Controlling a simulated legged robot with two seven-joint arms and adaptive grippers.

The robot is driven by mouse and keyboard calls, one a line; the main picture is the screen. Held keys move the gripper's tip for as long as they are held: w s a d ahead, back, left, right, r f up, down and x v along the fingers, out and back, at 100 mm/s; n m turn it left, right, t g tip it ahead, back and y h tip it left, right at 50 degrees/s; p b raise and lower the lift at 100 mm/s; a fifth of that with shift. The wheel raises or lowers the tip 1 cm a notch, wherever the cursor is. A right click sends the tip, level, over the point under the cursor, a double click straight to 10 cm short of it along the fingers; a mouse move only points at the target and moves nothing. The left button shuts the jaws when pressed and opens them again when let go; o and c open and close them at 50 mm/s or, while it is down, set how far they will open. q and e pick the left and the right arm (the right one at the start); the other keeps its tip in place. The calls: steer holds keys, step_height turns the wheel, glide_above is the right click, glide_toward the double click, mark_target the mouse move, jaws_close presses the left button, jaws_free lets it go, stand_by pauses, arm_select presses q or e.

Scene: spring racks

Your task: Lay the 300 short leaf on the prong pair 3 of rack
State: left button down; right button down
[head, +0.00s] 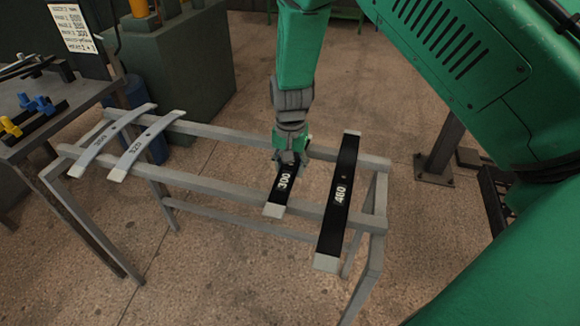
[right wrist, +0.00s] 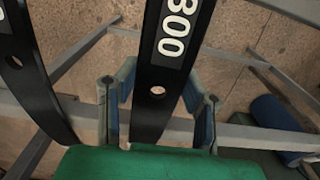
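The 300 short leaf (head: 281,188) is black with a white 300 label and a pale near end. It lies across the grey rack (head: 225,188), its near end over the front rail. My right gripper (head: 288,158) is low over its far end at the back rail. In the right wrist view the fingers of my right gripper (right wrist: 160,100) stand open on either side of the leaf (right wrist: 165,75), with narrow gaps. The leaf's far tip is hidden behind the gripper body. Individual prongs are too small to tell. My left gripper is not in view.
A black 460 leaf (head: 339,195) lies on the rack just right of the 300 leaf. Two grey leaves (head: 100,140) (head: 147,143) lie at the rack's left end. The rack's middle is clear. A workbench (head: 50,115) with tools stands at the left.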

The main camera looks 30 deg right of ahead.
mark_target(292, 165)
steer(key=shift+d, duration=0.3)
steer(key=shift+w+r, duration=0.1)
steer(key=shift+r, duration=0.15)
step_height(292, 165, up, 10)
steer(key=shift+f+p, duration=0.25)
steer(key=shift+p, duration=0.3)
steer(key=c, duration=2)
jaws_free()
steer(key=shift+c, duration=1.3)
steer(key=shift+f, duration=0.1)
